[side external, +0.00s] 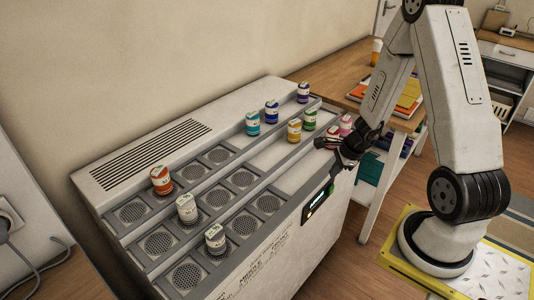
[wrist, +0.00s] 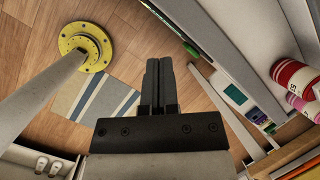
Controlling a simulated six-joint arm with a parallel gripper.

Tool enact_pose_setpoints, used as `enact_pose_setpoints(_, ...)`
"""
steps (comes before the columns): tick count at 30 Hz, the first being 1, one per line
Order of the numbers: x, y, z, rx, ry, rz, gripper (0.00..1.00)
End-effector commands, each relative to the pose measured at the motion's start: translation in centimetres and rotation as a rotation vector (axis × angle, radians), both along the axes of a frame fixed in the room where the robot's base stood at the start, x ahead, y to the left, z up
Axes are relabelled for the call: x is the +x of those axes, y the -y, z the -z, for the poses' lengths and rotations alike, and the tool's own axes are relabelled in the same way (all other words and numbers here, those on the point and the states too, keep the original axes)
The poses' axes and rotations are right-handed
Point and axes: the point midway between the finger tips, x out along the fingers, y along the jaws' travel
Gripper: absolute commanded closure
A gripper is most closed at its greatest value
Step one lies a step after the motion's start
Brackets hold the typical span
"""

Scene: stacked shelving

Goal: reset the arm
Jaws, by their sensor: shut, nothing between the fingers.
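My gripper (side external: 345,148) hangs at the front right end of the stepped shelf unit, close to a pink container (side external: 346,122) and a red one (side external: 333,131). In the wrist view my gripper (wrist: 158,72) has its two dark fingers together, with nothing between them. It points over the floor beside the unit. In the wrist view a red and white container (wrist: 292,78) shows at the right edge, apart from the fingers.
A wooden desk (side external: 335,72) stands behind. Open floor (side external: 345,262) lies in front.

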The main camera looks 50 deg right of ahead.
Motion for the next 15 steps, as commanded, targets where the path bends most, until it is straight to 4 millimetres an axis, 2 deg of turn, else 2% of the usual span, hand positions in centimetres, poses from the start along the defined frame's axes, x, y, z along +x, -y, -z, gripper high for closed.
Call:
enact_pose_setpoints(1, 0.5, -1.3, -1.0, -0.026, 0.007, -0.105, 1.0)
enact_pose_setpoints(6, 1.3, -5.1, -3.5, -0.113, 0.021, -0.458, 1.0)
enact_pose_setpoints(15, 1.1, -11.4, -7.4, -0.285, 0.048, -1.074, 1.0)
